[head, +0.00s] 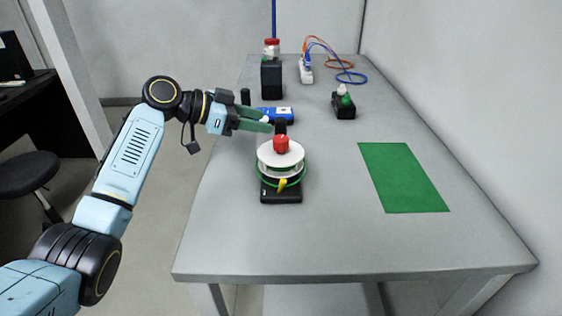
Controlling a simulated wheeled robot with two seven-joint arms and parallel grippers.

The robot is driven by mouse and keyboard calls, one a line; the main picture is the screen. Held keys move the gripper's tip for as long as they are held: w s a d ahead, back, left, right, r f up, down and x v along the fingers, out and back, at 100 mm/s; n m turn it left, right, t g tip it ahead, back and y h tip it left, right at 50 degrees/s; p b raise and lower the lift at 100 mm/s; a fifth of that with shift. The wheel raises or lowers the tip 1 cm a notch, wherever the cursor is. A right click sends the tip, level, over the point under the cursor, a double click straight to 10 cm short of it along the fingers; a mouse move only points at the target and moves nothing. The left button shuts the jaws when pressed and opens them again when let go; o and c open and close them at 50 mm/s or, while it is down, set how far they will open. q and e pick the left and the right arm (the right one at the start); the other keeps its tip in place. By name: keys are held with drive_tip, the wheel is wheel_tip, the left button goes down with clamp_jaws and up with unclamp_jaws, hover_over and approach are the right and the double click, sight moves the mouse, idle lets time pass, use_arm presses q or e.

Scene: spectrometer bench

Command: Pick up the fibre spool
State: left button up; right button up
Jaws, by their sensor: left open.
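The fibre spool (267,159) is white, with green fibre around it and a small yellow piece at its front. It sits on a black base (281,196) on the grey bench, with a red knob (281,143) on top. My left gripper (270,122) reaches in from the left, just behind and above the spool. It is open and holds nothing. Its fingers look greenish grey, and I cannot tell whether they touch the black upright behind the spool. My right gripper does not show.
A green mat (404,178) lies bare on the right of the bench (330,240). A blue device (280,112) and a black box (271,80) stand behind the gripper. A small black unit (344,107) and a white power strip (306,72) with cables are further back. The front is clear.

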sight(280, 119)
use_arm(q)
drive_tip(key=x, duration=0.2)
drive_tip(key=w+b+x, duration=0.1)
drive_tip(key=x, duration=0.2)
drive_tip(key=shift+w+d+f, duration=0.15)
drive_tip(key=shift+w+d, duration=0.05)
drive_tip(key=shift+d, duration=0.35)
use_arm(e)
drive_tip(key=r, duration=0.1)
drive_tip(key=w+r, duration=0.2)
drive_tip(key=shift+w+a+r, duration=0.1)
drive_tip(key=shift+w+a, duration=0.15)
use_arm(q)
drive_tip(key=shift+c, duration=0.4)
clamp_jaws()
